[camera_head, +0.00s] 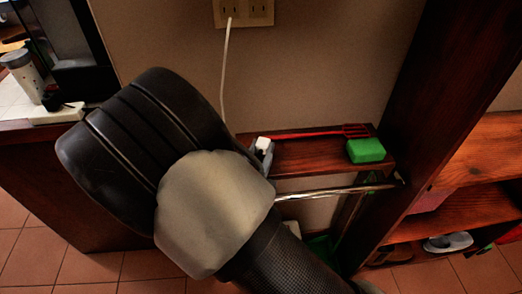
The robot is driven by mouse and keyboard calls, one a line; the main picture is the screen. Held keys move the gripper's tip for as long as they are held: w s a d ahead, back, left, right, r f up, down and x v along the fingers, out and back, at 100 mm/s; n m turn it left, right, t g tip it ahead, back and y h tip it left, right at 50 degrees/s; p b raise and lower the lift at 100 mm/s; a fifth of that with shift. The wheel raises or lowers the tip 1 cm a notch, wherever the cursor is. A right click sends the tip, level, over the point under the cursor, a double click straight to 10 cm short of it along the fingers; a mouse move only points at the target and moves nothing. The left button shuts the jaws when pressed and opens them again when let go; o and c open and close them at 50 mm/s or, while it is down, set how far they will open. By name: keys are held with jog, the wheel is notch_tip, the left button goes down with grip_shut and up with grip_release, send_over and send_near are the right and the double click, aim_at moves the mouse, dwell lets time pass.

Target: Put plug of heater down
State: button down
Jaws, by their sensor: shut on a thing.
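A small white block, which looks like the heater plug (264,143), shows just past my arm, above the left end of a small dark red wooden shelf (305,158). The grey tips of my gripper (263,153) are shut on it. Most of my gripper is hidden behind my large black and grey arm links. A white cord (224,75) runs from the wall outlet (243,13) down behind my arm. I cannot tell whether it joins the plug. The heater cannot be made out.
On the shelf lie a red slotted utensil (330,132) and a green block (366,150). A metal rail (335,191) runs below its front. A dark wooden post and shelves (480,165) stand at right. A counter with a white-lidded jar (22,72) is at left.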

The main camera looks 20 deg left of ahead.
jog(key=shift+f+b, duration=0.3)
jog(key=shift+f, duration=0.2)
jog(key=c, duration=1.4)
grip_release()
jog(key=shift+c, duration=0.2)
jog(key=shift+r+p, duration=0.6)
jog(key=shift+r, duration=0.05)
jog(key=shift+s+r, duration=0.15)
jog(key=shift+s, duration=0.1)
jog(key=s, duration=0.3)
jog(key=s+d+p, duration=0.1)
jog(key=s, duration=0.7)
jog(key=shift+s+d, duration=0.2)
